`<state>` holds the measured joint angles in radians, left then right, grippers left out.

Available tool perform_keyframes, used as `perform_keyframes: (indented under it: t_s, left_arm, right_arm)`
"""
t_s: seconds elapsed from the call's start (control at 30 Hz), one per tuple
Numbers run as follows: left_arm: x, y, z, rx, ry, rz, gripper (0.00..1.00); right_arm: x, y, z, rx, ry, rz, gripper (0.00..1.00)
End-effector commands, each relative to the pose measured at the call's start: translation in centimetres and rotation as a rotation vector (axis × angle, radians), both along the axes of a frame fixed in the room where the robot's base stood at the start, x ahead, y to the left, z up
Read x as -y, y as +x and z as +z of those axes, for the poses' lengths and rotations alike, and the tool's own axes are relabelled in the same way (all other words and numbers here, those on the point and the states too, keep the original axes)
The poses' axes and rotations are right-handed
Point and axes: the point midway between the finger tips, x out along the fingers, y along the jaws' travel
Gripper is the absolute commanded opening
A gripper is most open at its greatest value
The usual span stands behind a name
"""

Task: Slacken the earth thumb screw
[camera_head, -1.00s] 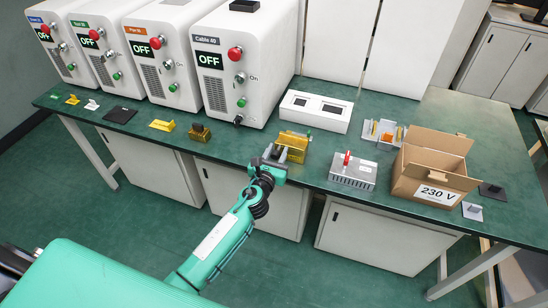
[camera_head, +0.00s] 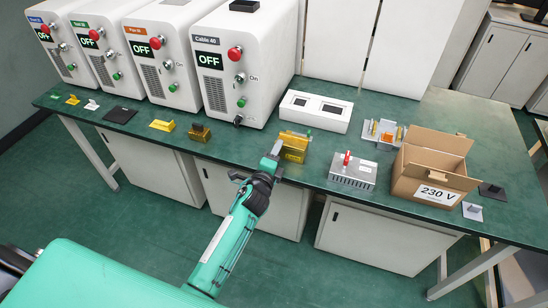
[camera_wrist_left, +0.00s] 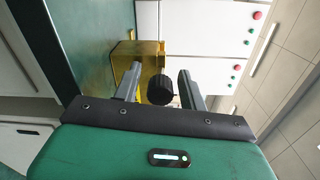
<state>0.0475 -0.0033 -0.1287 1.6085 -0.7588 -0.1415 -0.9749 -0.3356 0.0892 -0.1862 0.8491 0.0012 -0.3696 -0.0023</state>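The earth thumb screw, a black round ribbed knob (camera_wrist_left: 161,90), shows in the left wrist view in front of a yellow block (camera_wrist_left: 137,48). The same yellow block (camera_head: 294,148) stands near the front edge of the bench in the head view; there the knob cannot be made out. My left gripper (camera_head: 272,158) is just in front of the block. In the wrist view its two grey fingers (camera_wrist_left: 159,72) are open, one on each side of the knob, with gaps visible. Nothing is held. My right gripper is not in view.
A grey finned box with a red part (camera_head: 353,170) and a cardboard box marked 230 V (camera_head: 433,170) stand to the right. A white box with two dark windows (camera_head: 316,111) is behind. White cabinets reading OFF (camera_head: 232,75) stand at the back left.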

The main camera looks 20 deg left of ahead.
Motion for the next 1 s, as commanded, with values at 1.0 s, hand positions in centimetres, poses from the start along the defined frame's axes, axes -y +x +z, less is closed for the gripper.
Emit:
perform_keyframes:
  t_s: [1.0]
  left_arm:
    - [-0.2, -6.6, 0.1, 0.000, 0.007, 0.000, 0.45]
  right_arm:
    - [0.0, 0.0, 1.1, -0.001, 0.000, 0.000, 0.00]
